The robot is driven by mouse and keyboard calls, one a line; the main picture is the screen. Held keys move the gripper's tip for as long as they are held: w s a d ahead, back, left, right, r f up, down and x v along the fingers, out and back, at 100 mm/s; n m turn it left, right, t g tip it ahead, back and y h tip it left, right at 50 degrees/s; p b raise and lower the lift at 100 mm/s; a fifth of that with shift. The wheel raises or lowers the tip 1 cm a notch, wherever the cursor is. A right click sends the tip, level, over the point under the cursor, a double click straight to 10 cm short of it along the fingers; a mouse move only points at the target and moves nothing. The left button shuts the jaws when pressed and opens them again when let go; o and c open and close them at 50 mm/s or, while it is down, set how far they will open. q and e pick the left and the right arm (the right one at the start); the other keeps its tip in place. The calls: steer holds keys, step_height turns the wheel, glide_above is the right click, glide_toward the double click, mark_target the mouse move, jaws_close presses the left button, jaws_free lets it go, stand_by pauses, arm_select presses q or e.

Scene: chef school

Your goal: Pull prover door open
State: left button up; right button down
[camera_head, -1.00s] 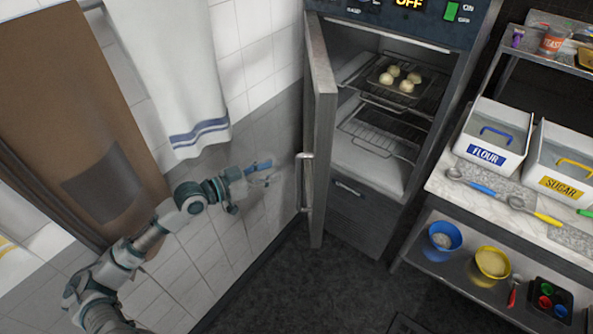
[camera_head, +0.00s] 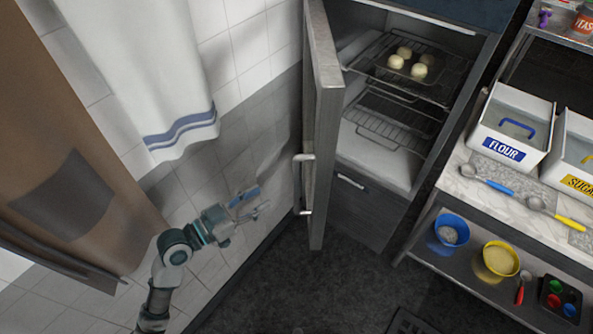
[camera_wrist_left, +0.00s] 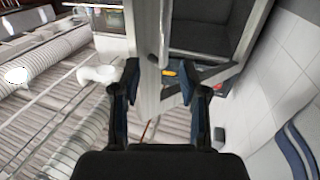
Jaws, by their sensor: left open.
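The prover door (camera_head: 327,130) stands wide open, swung out to the left of the prover cabinet. Its vertical handle (camera_head: 304,182) is on the door's left-facing side. My left gripper (camera_head: 256,203) is open and empty, to the left of the handle and apart from it in the head view. In the left wrist view the two fingers of this gripper (camera_wrist_left: 157,90) are spread, with a pale vertical bar beyond them. Inside the prover, dough balls sit on a dark tray (camera_head: 412,68) on the upper wire rack. My right gripper is not in view.
A white towel (camera_head: 150,70) and a brown apron (camera_head: 60,170) hang on the tiled wall at the left. A table with a flour bin (camera_head: 512,130), scoops and bowls (camera_head: 496,262) stands at the right. Dark floor (camera_head: 300,280) is clear below the door.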

mark_target(294, 175)
arm_select(q)
steer(key=p+x, duration=0.2)
steer(key=x, duration=1.1)
steer(key=shift+w+a+f, duration=0.1)
steer(key=shift+w+f, duration=0.05)
steer(key=shift+w, duration=0.05)
steer(key=shift+a, duration=0.35)
steer(key=shift+c, duration=0.5)
steer(key=shift+s+a, duration=0.1)
steer(key=shift+a, duration=0.2)
jaws_close()
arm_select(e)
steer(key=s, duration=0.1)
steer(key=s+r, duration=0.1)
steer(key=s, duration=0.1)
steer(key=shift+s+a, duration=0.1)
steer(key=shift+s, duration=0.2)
